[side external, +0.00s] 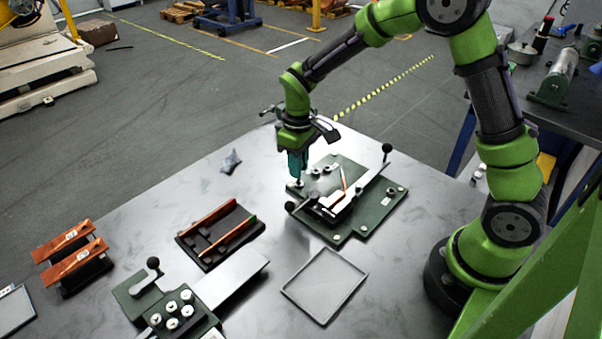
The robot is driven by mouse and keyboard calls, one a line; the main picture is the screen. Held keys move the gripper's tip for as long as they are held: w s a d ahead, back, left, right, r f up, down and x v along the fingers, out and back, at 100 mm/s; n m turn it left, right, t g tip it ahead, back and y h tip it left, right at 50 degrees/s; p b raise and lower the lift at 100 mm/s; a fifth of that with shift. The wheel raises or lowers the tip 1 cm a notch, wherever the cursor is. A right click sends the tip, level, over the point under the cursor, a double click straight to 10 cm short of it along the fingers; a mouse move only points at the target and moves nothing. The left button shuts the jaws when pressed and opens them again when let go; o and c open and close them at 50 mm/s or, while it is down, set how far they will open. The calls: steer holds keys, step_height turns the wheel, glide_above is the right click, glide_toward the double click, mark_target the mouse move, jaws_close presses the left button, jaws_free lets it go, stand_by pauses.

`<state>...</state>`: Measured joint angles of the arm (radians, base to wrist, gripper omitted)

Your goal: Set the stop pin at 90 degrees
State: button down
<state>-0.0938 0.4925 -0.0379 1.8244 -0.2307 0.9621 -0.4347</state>
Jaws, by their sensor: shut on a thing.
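The bending fixture (372,212) is a dark green plate near the middle of the table, with a metal bar and black-knobbed levers (387,148). The angle marks are too small to read.
An empty grey tray (325,284) lies in front of the fixture. A dark rack with copper strips (207,246) is to the left. A green block with several white knobs (150,318) is front left. Copper pieces (70,262) stand far left. A grey crumpled piece (231,161) lies behind.

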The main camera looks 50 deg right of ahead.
steer(key=shift+f, duration=1.45)
stand_by(1.7)
steer(key=c, duration=1.3)
jaws_free()
steer(key=shift+r, duration=0.1)
steer(key=shift+r, duration=1.45)
steer(key=shift+o, duration=0.3)
steer(key=o, duration=0.5)
steer(key=shift+c, duration=0.2)
steer(key=shift+r, duration=2)
